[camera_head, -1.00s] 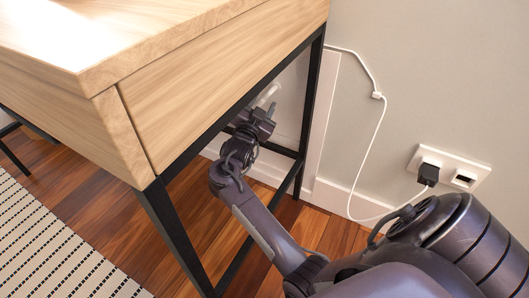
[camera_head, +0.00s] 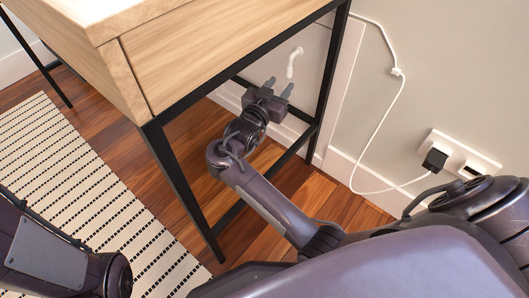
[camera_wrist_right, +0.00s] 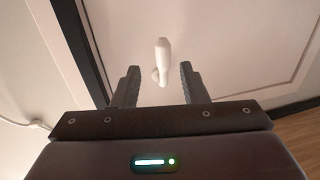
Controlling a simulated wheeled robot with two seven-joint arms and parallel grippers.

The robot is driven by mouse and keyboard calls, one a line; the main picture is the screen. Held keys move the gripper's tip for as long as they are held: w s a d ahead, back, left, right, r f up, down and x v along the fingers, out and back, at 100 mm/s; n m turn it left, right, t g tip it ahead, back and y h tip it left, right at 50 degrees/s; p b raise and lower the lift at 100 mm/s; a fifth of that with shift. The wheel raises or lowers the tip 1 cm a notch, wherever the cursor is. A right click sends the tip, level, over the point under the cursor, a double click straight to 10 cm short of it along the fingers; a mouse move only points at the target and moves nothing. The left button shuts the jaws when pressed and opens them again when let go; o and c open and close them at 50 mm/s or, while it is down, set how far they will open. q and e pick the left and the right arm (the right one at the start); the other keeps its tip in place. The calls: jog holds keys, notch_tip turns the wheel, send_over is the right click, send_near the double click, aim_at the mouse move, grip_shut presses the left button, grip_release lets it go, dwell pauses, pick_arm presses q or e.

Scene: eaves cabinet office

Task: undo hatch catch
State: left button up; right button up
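The hatch catch is a white handle (camera_head: 293,62) on a pale panel (camera_head: 262,108) in the wall, behind the desk frame. In the right wrist view the catch (camera_wrist_right: 161,60) stands upright, ahead of and between the two fingers. My right gripper (camera_head: 279,86) is under the desk, its fingers pointing at the panel. It is open, with a clear gap between the fingertips (camera_wrist_right: 157,72), and appears apart from the catch. My left arm shows at the lower left of the head view, but its gripper is out of view.
A wooden desk (camera_head: 215,60) with a black metal frame (camera_head: 180,185) stands around my right forearm, its legs and rails close by. A white cable (camera_head: 384,125) runs down the wall to a socket (camera_head: 458,157). A striped rug (camera_head: 85,190) lies at left.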

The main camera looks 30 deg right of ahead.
jog(key=s+a+f+n+y, duration=0.5)
jog(key=a+f+n+y, duration=0.15)
jog(key=f+y, duration=0.35)
jog(key=s+a+n+g+y, duration=0.2)
jog(key=s+a+n+y, duration=0.1)
jog(key=s, duration=0.4)
jog(key=shift+s+a+f+y, duration=0.25)
jog(key=shift+s+a+y, duration=0.1)
jog(key=shift+a+y, duration=0.5)
